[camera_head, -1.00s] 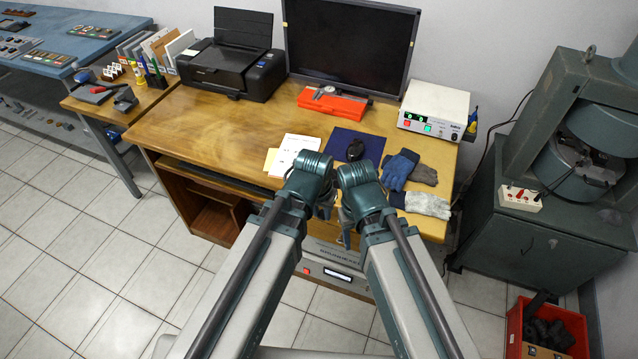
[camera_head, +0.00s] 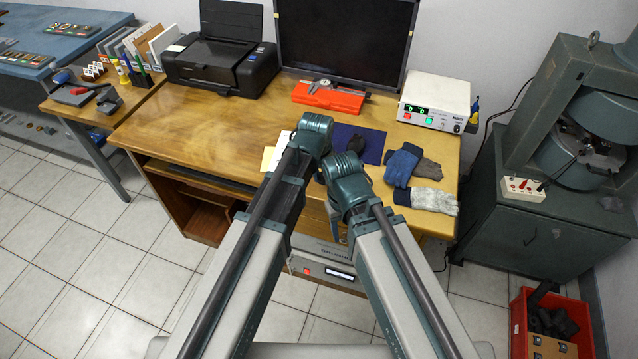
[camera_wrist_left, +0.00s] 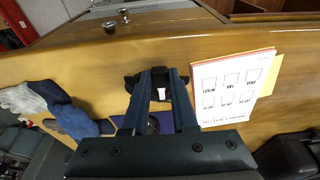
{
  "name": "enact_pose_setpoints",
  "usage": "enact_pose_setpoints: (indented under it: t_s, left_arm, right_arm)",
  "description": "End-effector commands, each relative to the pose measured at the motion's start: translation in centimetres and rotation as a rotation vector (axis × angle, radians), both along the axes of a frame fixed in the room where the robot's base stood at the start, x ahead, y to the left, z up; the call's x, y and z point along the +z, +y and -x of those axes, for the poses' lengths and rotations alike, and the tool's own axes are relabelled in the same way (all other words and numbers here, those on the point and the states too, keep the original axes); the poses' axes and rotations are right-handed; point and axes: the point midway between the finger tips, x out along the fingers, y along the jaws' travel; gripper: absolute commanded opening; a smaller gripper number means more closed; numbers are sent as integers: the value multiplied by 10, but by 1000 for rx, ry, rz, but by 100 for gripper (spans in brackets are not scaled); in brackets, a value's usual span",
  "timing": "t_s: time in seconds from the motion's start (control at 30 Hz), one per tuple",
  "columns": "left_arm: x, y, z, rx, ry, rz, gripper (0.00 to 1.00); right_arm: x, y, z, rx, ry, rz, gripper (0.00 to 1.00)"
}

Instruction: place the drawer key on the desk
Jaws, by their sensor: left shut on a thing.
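My left gripper (camera_wrist_left: 162,84) is shut on a small dark thing with a white patch (camera_wrist_left: 162,94), seen between its fingers in the left wrist view. It is probably the drawer key, but its shape is not clear. The gripper is over the front part of the wooden desk (camera_head: 215,135); whether the held thing touches the desktop cannot be told. In the head view my left wrist hides most of this gripper. My right gripper is mostly hidden behind its own wrist by the desk front, and its jaws cannot be made out.
A labelled white sheet (camera_wrist_left: 232,88), a blue mat (camera_head: 372,145), gloves (camera_head: 405,165) and a pale glove (camera_head: 428,200) lie near the arms. A red case (camera_head: 330,97), printer (camera_head: 220,62), monitor (camera_head: 345,40) and power supply (camera_head: 435,101) stand behind. The desktop's left middle is clear.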

Motion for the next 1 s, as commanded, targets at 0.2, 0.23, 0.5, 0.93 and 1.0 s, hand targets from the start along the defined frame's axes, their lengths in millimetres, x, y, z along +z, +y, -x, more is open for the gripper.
enact_pose_setpoints:
  t_s: [0.2,0.23,0.5,0.93,1.0]
  left_arm:
    - [-27,-3,3,-2,0,0,0]
    - [-26,-3,3,-2,0,0,0]
    - [-26,-3,3,-2,0,0,0]
    - [-33,-3,3,-2,0,0,53]
    - [-33,-3,3,-2,0,0,56]
  right_arm:
    - [-27,0,0,0,0,0,56]
    - [-26,0,0,0,0,0,56]
    - [-26,0,0,0,0,0,56]
    - [-33,0,0,1,0,0,56]
    - [-33,0,0,0,0,0,56]
